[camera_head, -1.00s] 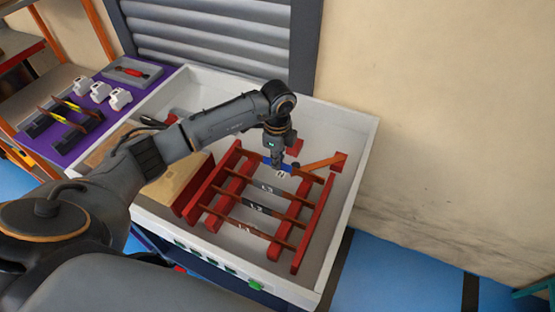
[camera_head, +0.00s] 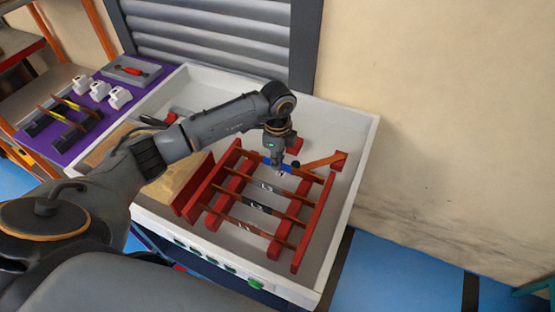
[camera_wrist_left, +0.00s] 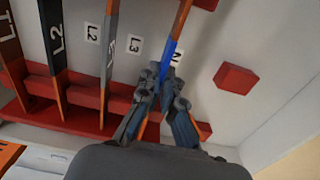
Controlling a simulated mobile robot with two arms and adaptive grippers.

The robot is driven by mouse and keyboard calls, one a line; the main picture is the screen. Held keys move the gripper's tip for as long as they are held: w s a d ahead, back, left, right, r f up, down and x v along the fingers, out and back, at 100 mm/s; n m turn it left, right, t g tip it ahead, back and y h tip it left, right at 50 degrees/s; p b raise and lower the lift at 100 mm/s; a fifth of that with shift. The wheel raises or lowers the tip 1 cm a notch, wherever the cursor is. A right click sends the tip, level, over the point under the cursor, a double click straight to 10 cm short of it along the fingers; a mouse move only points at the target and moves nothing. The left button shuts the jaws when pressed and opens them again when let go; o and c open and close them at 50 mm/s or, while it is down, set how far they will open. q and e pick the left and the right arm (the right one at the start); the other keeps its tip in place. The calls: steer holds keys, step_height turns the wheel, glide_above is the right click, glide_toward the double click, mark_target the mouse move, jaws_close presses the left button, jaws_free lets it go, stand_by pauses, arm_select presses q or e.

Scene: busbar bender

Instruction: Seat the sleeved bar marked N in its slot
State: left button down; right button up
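The blue-sleeved copper bar (camera_head: 285,167) lies across the back of the red rack (camera_head: 318,225). In the left wrist view the blue-sleeved bar (camera_wrist_left: 171,50) runs between the fingers of my left gripper (camera_wrist_left: 164,92), which look closed on its sleeve. My left gripper (camera_head: 283,165) points down at the bar in the head view. Whether the bar's ends sit down in their slots is hard to tell. My right gripper is not in view.
Other bars with L1, L2 (camera_wrist_left: 56,45) and L3 (camera_wrist_left: 110,48) marks span the rack beside it. A red block (camera_wrist_left: 235,78) stands near the bar. A copper strip (camera_head: 322,162) lies slanted behind the rack.

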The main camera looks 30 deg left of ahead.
arm_select(q)
steer(key=shift+f+b, duration=0.65)
steer(key=shift+f, duration=0.4)
steer(key=c, duration=1.4)
jaws_free()
steer(key=shift+c, duration=0.2)
steer(key=shift+r, duration=0.15)
step_height(320, 180, up, 12)
